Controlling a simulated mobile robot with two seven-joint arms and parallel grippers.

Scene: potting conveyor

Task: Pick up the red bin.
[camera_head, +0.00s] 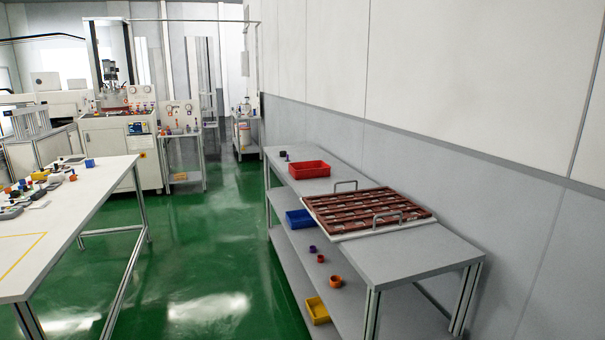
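A red bin (309,170) sits on the far part of the grey table's top, against the wall on the right. It is a shallow open tray, upright, and it looks empty from here. Neither of my grippers shows in this view, and nothing holds the bin.
The bin's table (420,257) also bears a brown slotted tray (368,207) with handles. A white table (95,190) stands left. Green floor (205,250) lies clear between the tables.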

